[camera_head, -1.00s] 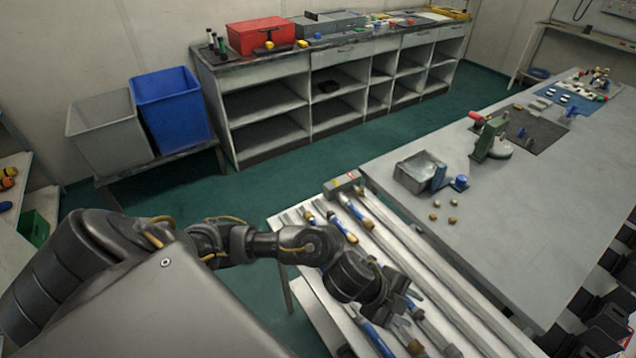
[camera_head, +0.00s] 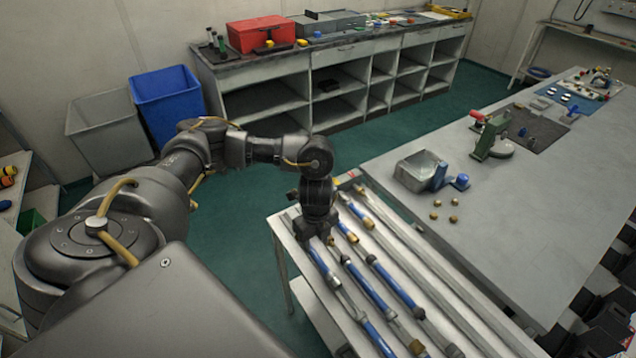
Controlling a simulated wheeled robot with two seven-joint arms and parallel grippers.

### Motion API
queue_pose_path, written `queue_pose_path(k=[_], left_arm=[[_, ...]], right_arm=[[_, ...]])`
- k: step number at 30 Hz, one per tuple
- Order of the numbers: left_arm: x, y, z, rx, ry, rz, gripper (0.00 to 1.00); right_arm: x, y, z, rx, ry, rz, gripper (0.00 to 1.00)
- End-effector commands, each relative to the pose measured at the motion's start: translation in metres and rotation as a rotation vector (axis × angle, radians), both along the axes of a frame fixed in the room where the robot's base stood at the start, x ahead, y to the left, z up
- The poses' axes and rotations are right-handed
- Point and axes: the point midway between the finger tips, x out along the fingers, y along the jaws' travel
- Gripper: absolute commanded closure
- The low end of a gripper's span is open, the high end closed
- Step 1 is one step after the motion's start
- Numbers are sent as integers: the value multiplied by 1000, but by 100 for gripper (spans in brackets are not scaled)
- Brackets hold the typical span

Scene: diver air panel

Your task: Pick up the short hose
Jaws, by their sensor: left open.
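Several blue hoses with metal and brass end fittings lie lengthwise on the slatted rack. One blue hose (camera_head: 324,262) lies at the rack's left edge, with its far end under my left gripper (camera_head: 315,236). Another blue hose (camera_head: 362,283) lies in the middle and a third (camera_head: 394,282) to its right. I cannot tell for sure which one is the short hose. My left gripper points down over the far left part of the rack, open. Its fingertips are small and partly hidden, so I cannot tell whether they touch the hose. My right gripper is out of view.
The grey workbench (camera_head: 500,215) stands right of the rack (camera_head: 425,255), with a metal tray (camera_head: 416,172), a green vise-like tool (camera_head: 490,138) and brass fittings. A blue bin (camera_head: 168,98) and grey bin (camera_head: 108,130) stand at the back left. Green floor is clear behind the rack.

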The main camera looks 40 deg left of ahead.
Motion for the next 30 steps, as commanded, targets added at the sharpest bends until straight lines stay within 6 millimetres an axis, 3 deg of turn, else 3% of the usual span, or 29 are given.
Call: queue_pose_path(k=[3,13,21,30], left_arm=[[0,0,-18,-2,1,2,56],[0,0,-32,-1,0,1,56],[2,3,-70,-3,-1,1,56],[3,4,-76,-2,-4,-1,56]], right_arm=[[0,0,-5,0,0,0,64],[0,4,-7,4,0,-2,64],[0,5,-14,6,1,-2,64],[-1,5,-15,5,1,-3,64]])
